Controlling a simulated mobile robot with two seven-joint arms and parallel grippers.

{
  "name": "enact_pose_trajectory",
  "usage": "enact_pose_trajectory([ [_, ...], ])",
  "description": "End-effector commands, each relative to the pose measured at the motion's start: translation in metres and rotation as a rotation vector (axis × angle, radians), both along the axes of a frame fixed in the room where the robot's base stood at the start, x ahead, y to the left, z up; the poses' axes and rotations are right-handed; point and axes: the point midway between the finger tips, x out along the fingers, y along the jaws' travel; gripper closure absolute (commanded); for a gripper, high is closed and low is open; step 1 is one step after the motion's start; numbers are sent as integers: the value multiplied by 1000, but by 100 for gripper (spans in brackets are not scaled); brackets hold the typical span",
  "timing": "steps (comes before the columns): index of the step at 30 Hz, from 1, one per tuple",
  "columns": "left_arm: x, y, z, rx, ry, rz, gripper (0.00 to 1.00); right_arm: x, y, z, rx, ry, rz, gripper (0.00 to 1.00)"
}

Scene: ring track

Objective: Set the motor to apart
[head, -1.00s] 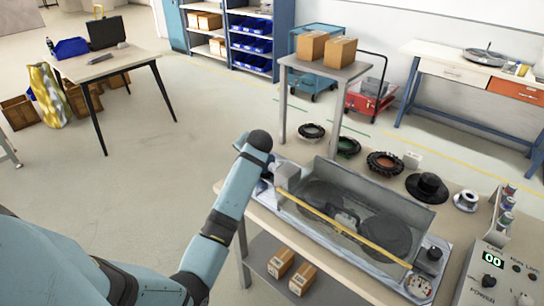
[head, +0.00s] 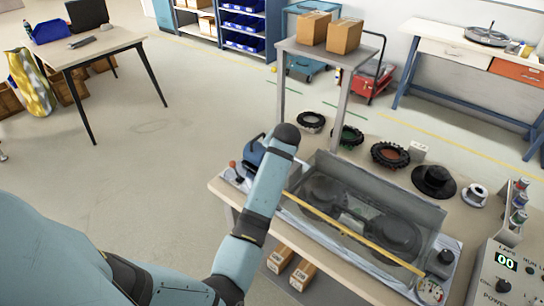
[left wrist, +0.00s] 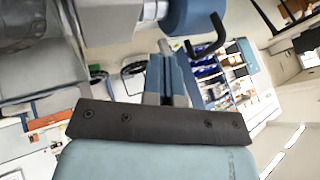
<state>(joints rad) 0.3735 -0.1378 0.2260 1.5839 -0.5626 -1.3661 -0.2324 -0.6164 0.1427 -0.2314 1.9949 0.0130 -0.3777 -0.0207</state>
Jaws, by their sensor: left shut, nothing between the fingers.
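The blue motor (head: 253,150) sits at the left end of the machine, partly hidden behind my left arm. A small lever with a red-orange knob (head: 233,164) stands just left of it. In the left wrist view a blue rounded body that looks like the motor (left wrist: 188,14) shows at the top, with a bent black handle (left wrist: 209,42) beside it. My left gripper (left wrist: 166,50) is shut and empty, its tips just below the blue body; I cannot tell whether they touch. In the head view my arm hides it. My right gripper is not in view.
The machine's clear cover with a yellow edge (head: 352,233) spans two dark discs. A control box (head: 507,265) reading 00 stands at right. A small stand with two cartons (head: 344,36) rises at the back.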

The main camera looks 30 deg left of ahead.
Motion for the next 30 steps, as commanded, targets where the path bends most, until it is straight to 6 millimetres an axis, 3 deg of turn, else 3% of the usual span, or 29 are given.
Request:
enact_pose_trajectory([
  [7,7,8,-12,1,3,0,100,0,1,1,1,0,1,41],
  [21,37,41,-73,1,2,0,100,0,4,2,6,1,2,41],
  [30,41,45,-80,1,0,0,100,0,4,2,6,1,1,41],
])
